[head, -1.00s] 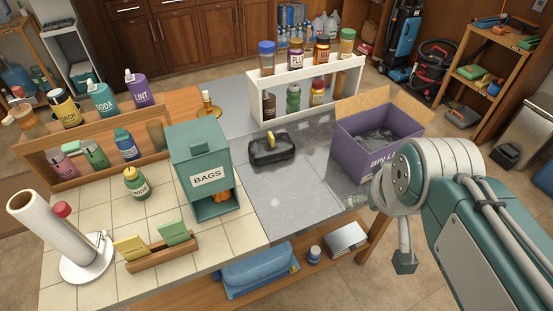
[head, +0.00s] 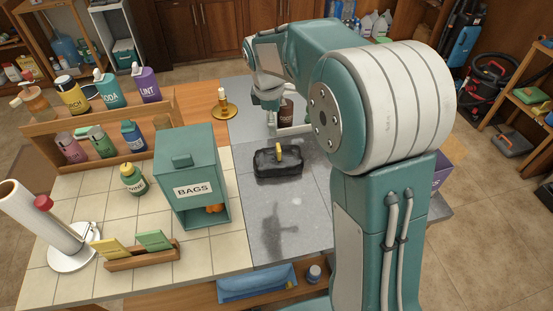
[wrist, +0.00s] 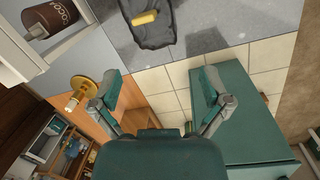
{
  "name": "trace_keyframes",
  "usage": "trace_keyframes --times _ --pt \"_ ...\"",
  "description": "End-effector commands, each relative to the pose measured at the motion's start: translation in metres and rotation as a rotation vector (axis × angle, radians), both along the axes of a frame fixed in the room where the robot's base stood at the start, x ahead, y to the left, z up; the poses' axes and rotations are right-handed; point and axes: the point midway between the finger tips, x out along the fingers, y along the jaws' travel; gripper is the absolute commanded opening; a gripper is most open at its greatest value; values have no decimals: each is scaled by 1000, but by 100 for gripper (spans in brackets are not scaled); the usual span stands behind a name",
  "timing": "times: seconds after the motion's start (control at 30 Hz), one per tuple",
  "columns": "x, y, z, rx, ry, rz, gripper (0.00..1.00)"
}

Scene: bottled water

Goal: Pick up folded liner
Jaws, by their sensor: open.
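The folded liner (head: 278,168) is a dark, flat bundle with a yellow band. It lies on the grey counter right of the teal BAGS box (head: 187,180). In the wrist view the liner (wrist: 150,30) shows at the top, cut by the frame edge, beyond my fingertips. My gripper (head: 270,129) hangs above the counter on the far side of the liner, apart from it. In the wrist view my gripper (wrist: 160,86) has its two fingers spread wide with nothing between them.
A purple bin box (head: 441,172) is mostly hidden behind my arm. A white shelf with a brown bottle (head: 286,111) stands close behind my gripper. A brass-coloured stand (head: 224,110) is to its left. The grey counter (head: 262,205) in front of the liner is clear.

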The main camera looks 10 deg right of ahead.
Motion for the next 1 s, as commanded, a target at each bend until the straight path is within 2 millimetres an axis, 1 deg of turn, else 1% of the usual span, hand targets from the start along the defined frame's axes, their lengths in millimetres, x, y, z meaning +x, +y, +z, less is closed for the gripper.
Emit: trace_keyframes --times 0.03,0.1,0.2,0.3,0.37,0.43,0.63,0.87,1.0 --pt "11 -1 -14 -7 28 47 97" --pt "23 -3 -27 -16 57 108 97" --pt "33 -4 -41 -23 86 173 97" --pt "38 -5 -49 -26 102 207 97" --pt "39 -4 -53 -28 105 216 97" --pt "39 -4 -61 -29 107 219 97" --pt "39 -6 -94 -31 108 217 97" --pt "39 -11 -113 -31 106 216 97" --pt "39 -16 -135 -29 108 216 97"
